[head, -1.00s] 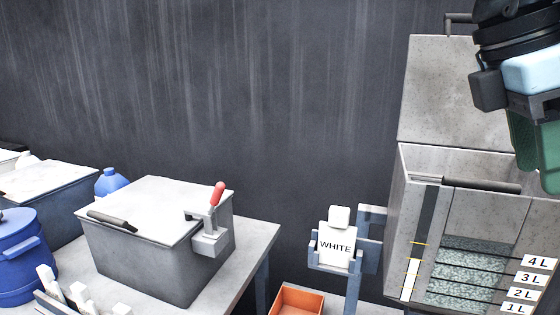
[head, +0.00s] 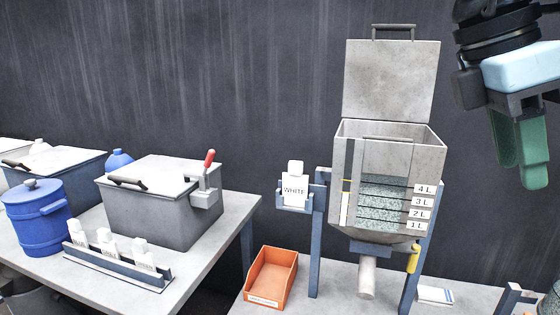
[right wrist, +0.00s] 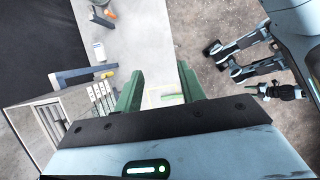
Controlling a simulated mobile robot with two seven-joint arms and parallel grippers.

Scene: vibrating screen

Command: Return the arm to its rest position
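My right gripper (head: 520,185) hangs at the upper right of the head view, fingers down, to the right of the grey hopper (head: 348,215) and apart from it. In the right wrist view its two green fingers (right wrist: 160,85) stand apart with nothing held between them. My left gripper does not show in the head view. The hopper's lid (head: 392,82) is raised, and grey-green grains lie inside behind the 1 L to 4 L marks.
A white-labelled bottle (head: 294,186) sits in a holder left of the hopper. An orange bin (head: 271,278) stands below. On the left table are a grey lidded box (head: 160,215), a blue barrel (head: 37,217) and a rack (head: 117,266) of small bottles. Dark wall behind.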

